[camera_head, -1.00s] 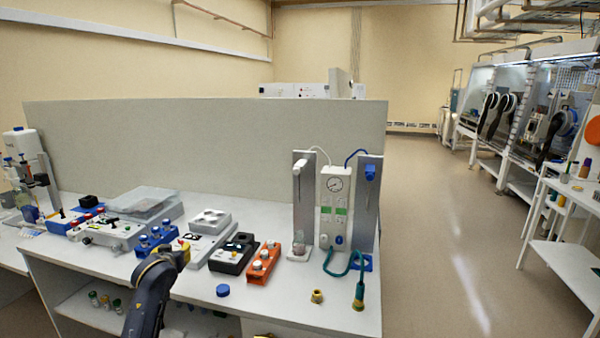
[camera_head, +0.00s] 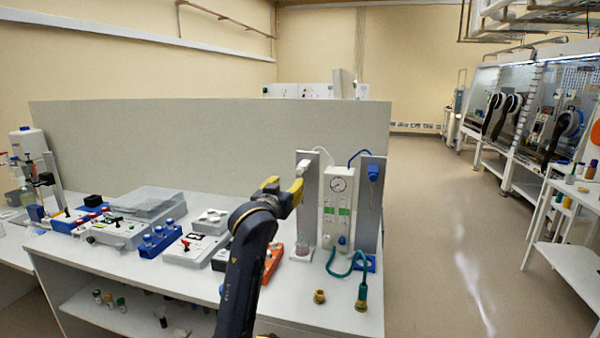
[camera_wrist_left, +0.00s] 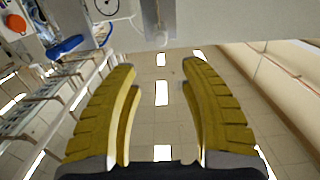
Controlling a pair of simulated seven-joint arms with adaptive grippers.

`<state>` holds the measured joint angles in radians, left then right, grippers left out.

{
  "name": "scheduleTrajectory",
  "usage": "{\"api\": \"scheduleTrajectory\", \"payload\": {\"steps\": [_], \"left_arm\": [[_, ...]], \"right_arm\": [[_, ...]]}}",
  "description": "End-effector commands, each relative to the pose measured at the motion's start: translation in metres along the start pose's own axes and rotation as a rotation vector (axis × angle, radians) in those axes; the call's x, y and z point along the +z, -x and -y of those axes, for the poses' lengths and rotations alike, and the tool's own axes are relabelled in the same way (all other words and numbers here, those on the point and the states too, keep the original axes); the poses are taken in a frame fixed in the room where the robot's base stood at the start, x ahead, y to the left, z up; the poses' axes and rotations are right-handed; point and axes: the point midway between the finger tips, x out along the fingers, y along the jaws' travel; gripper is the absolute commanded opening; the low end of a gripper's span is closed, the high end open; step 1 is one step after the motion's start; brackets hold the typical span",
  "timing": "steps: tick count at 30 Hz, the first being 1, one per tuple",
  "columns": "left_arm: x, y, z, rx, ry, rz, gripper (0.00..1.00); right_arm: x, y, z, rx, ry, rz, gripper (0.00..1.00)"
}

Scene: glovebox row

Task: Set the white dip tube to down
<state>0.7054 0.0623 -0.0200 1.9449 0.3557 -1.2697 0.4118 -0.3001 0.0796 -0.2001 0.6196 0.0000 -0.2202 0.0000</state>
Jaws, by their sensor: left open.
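The white dip tube (camera_head: 301,160) is at the top of the left grey upright, with a thin white hose arching from it to the gauge box (camera_head: 338,208). A small clear cup (camera_head: 301,250) with pinkish contents stands at the foot of that upright. My left gripper (camera_head: 284,190) is open, with yellow fingers, just left of the upright and a little below its top. In the left wrist view, my open fingers (camera_wrist_left: 160,75) hold nothing. A pale rounded end (camera_wrist_left: 161,39) at the grey upright (camera_wrist_left: 185,18) shows beyond the fingertips. My right gripper is not in view.
A second grey upright with a blue head (camera_head: 374,172) stands right of the gauge box. A teal hose (camera_head: 360,270) and a brass fitting (camera_head: 319,296) lie in front. Button boxes, one blue (camera_head: 160,239), fill the bench to the left.

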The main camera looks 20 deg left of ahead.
Motion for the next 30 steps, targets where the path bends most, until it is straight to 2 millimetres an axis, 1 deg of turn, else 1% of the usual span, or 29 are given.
{"api": "scheduleTrajectory", "payload": {"steps": [1, 6, 18, 24, 30], "left_arm": [[0.000, -0.010, 0.001, -0.001, -0.002, 0.003, 0.44], [0.000, -0.040, 0.001, -0.001, -0.001, 0.002, 0.44], [0.001, -0.103, 0.001, -0.001, 0.000, 0.003, 0.44], [0.001, -0.125, 0.001, -0.001, -0.001, 0.002, 0.44], [0.001, -0.137, 0.001, -0.001, 0.000, 0.001, 0.44]], "right_arm": [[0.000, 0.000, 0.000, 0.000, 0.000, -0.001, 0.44], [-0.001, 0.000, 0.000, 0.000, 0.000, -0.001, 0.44], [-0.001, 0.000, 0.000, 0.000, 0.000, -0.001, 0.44], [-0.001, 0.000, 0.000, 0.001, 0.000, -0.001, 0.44], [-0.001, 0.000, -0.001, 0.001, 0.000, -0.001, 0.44]]}}
